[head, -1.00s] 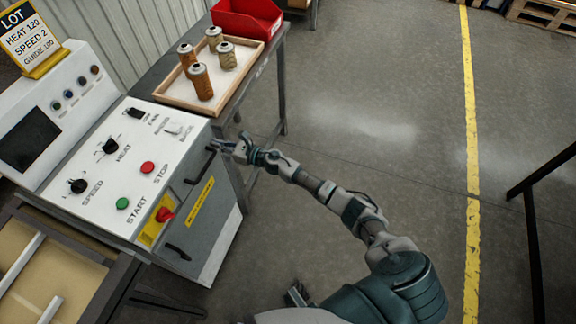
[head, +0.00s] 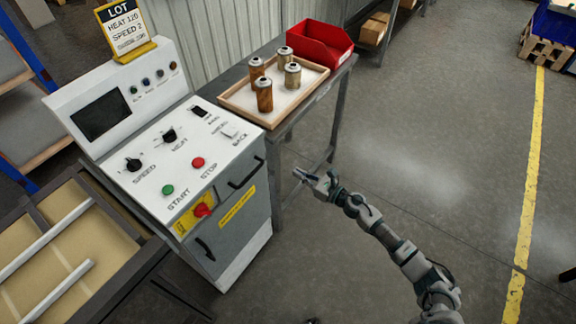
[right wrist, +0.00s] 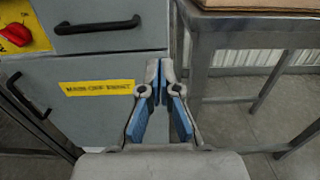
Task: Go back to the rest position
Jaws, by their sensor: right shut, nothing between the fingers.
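My right gripper (head: 308,176) is in the head view, to the right of the grey control cabinet (head: 236,240) and clear of its upper handle (head: 246,172). In the right wrist view its two blue-padded fingers (right wrist: 160,84) meet at the tips, with nothing between them. The cabinet front, with its black handle (right wrist: 97,25) and yellow label (right wrist: 96,88), stands ahead and to the left there. My left gripper is not in view.
A lot sign (head: 124,30) tops the panel. A frame table (head: 75,240) is at lower left. Floor (head: 420,160) at right is open.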

